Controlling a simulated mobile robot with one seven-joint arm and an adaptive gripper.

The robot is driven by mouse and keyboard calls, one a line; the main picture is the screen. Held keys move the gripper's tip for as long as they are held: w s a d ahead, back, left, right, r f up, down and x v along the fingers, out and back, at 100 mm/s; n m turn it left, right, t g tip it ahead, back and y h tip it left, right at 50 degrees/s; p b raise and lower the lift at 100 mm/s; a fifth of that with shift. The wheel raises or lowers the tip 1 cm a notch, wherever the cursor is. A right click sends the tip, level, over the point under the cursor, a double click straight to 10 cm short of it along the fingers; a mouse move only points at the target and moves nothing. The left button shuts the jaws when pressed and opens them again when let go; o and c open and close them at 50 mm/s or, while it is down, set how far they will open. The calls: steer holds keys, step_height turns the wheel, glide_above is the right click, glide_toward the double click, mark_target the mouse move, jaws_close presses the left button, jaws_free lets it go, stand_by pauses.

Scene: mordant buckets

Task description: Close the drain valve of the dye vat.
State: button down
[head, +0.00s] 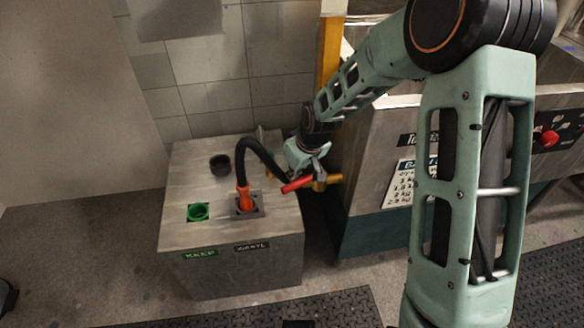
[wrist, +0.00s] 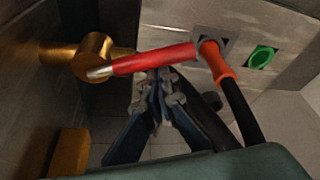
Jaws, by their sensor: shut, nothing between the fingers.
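The drain valve is a brass body (head: 321,181) on the vat's left side, with a red lever (head: 297,184) pointing left. In the wrist view the brass body (wrist: 92,56) is at left. The red lever (wrist: 155,58) runs rightward from it, roughly along the brass pipe's line in the picture. My gripper (wrist: 152,76) is shut and empty, its fingertips right at the lever's lower edge. I cannot tell whether they touch it. In the head view my gripper (head: 318,171) is just above the lever. The dye vat (head: 372,130) has a grey metal body.
A grey box (head: 190,160) stands left of the vat. A black hose (head: 262,150) with an orange end (head: 244,199) sits in its right port; the green port (head: 198,212) beside it is empty.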

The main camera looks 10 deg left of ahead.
mark_target(304, 183)
steer(key=n+p, duration=0.1)
steer(key=s+d+n+p, duration=0.1)
steer(key=s+d+n+g+p, duration=0.1)
steer(key=p, duration=0.1)
steer(key=shift+s+r+n+y, duration=0.15)
steer(key=shift+r+n+y, duration=0.15)
steer(key=shift+y, duration=0.1)
steer(key=shift+s+d+f+n+g+p, duration=0.1)
steer(key=shift+s+d+n+g+p, duration=0.3)
steer(key=shift+n+p, duration=0.35)
steer(key=shift+s+d+f+p, duration=0.1)
steer(key=shift+s+d+p, duration=0.15)
steer(key=shift+d, duration=0.25)
steer(key=shift+s+d+f+p, duration=0.1)
steer(key=shift+d+p, duration=0.2)
steer(key=shift+d, duration=0.25)
steer(key=shift+s+d+p, duration=0.2)
steer(key=shift+d+p, duration=0.05)
steer(key=shift+d, duration=0.35)
